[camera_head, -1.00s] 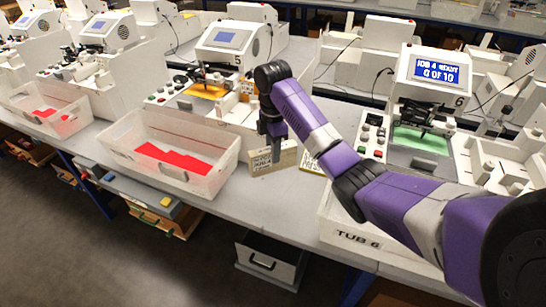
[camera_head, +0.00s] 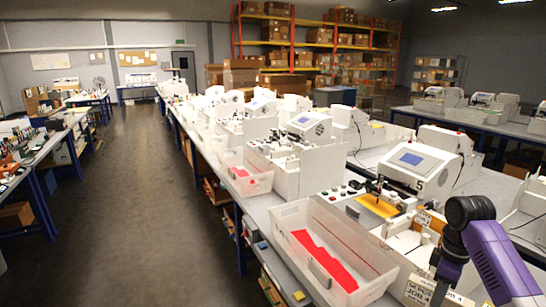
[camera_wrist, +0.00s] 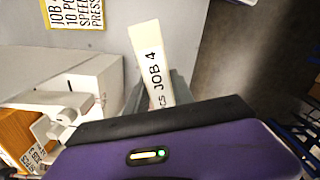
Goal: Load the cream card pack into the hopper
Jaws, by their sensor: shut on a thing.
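The cream card pack (camera_wrist: 150,55) stands on edge between the grey fingers of my gripper (camera_wrist: 155,100) in the wrist view, with JOB 4 printed on its narrow face. My gripper is shut on it. In the head view my gripper (camera_head: 439,284) is at the lower right, and the pack's labelled side (camera_head: 420,291) shows at its fingers, partly cut off by the bottom edge. The plotter marked 5 (camera_head: 412,165) stands just beyond, with a yellow sheet (camera_head: 378,205) on its bed. I cannot tell which white part is the hopper.
A clear tub with red cards (camera_head: 368,277) stands left of my gripper at the bench front. Another tub (camera_head: 262,182) and more plotters (camera_head: 305,130) line the bench farther off. A yellow label (camera_wrist: 75,12) lies at the wrist view's upper left. The aisle floor (camera_head: 150,200) is open.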

